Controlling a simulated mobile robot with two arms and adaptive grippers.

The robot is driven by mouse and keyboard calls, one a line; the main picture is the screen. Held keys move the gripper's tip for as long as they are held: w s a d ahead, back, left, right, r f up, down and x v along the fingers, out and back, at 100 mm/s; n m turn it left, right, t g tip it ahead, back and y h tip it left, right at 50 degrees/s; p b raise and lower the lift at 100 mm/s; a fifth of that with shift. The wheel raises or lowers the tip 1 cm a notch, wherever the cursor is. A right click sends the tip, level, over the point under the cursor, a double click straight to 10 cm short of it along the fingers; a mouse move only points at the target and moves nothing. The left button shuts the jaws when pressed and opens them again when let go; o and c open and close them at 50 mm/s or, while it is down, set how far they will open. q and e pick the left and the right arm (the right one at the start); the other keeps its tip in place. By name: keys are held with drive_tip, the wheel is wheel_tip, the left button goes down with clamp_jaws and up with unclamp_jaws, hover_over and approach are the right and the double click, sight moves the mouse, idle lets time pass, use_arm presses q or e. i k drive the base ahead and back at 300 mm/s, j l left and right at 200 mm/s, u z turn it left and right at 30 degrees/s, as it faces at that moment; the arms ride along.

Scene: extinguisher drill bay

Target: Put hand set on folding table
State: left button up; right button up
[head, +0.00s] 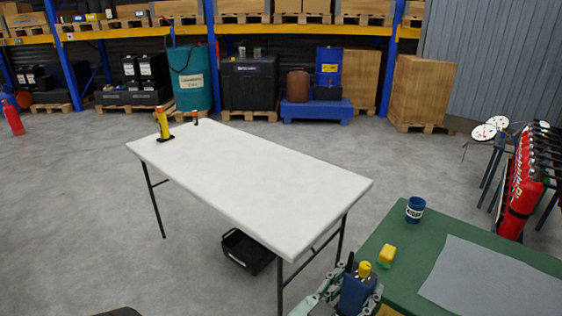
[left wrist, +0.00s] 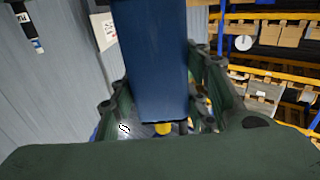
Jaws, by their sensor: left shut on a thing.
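The hand set (head: 357,293) is blue with a yellow knob and a short black antenna on top. My left gripper (head: 345,298) is shut on it near the bottom of the head view, beside the left edge of the green table. In the left wrist view the blue body of the hand set (left wrist: 158,62) fills the middle between the fingers. The white folding table (head: 250,180) stands in the middle of the head view, beyond and left of the gripper. My right gripper is not in view.
A yellow and orange upright item (head: 162,124) and a small dark item (head: 195,118) stand at the folding table's far left end. A black crate (head: 247,251) lies beneath. The green table (head: 400,240) holds a blue mug (head: 415,209), a yellow-green sponge (head: 387,256) and a grey mat (head: 495,279).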

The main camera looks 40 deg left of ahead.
sight(253, 193)
drive_tip(key=j+z, duration=0.55)
drive_tip(key=z, duration=0.25)
drive_tip(key=j+z, duration=0.25)
drive_tip(key=z, duration=0.15)
drive_tip(key=k+j+z, duration=0.15)
drive_tip(key=z, duration=0.2)
drive_tip(key=k+j+z, duration=0.25)
drive_tip(key=j+z, duration=0.15)
drive_tip(key=k+j+z, duration=0.55)
drive_tip(key=z, duration=0.3)
drive_tip(key=k+z, duration=0.4)
drive_tip(key=k+j, duration=0.15)
drive_tip(key=k, duration=1.6)
